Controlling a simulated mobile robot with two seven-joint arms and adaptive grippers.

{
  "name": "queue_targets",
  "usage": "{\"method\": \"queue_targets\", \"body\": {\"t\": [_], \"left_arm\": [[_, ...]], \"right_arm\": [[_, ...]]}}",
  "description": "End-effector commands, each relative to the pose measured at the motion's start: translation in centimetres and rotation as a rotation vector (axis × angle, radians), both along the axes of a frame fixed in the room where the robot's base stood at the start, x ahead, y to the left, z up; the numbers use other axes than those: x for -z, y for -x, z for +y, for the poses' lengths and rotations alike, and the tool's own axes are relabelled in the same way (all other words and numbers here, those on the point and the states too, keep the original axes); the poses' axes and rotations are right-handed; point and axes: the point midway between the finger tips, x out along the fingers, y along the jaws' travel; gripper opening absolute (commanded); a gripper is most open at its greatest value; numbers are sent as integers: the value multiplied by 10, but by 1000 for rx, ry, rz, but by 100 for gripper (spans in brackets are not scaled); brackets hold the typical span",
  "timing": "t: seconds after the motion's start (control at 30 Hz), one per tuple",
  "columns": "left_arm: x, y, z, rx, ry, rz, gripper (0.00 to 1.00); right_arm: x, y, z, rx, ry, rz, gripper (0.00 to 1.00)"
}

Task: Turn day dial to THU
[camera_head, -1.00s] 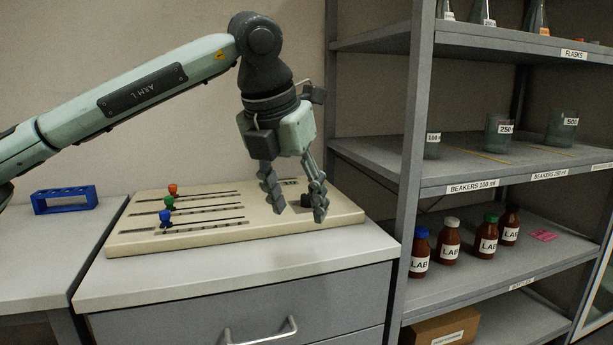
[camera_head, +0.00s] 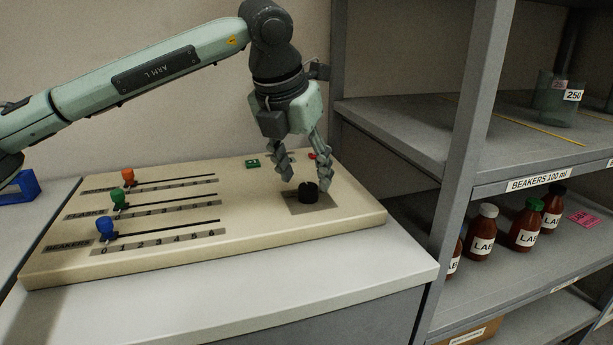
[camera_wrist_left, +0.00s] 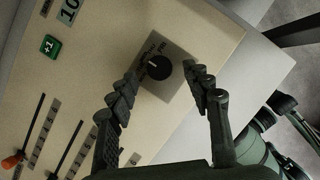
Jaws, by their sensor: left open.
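The day dial is a black round knob (camera_head: 308,192) on a grey square plate at the right of the beige panel (camera_head: 250,231). The knob (camera_wrist_left: 159,67) also shows in the left wrist view, with a pale pointer mark and small lettering around it, too small to read surely. My left gripper (camera_head: 306,185) points down over the dial, its fingers open on either side of the knob and apart from it. In the left wrist view, the open fingers (camera_wrist_left: 160,84) flank the dial plate. My right gripper is in neither view.
Three sliders, orange (camera_head: 128,175), green (camera_head: 119,197) and blue (camera_head: 106,227), stand at the panel's left. A green +1 button (camera_head: 252,163) and a red button (camera_head: 313,156) lie behind the dial. A grey shelf (camera_head: 470,150) with bottles rises close on the right.

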Motion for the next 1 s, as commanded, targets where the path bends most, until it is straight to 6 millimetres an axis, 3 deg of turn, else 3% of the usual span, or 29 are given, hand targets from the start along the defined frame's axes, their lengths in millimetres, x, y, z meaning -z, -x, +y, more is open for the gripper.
{"method": "queue_targets", "body": {"t": [0.2,0.5,0.9,1.0], "left_arm": [[20,-7,-4,-1,1,1,50],[22,-8,-5,0,0,0,50],[22,-8,-5,0,0,-1,0],[22,-8,-4,2,1,-1,0]], "right_arm": [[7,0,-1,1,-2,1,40],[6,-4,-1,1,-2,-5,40],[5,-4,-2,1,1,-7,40],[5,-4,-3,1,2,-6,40]]}}
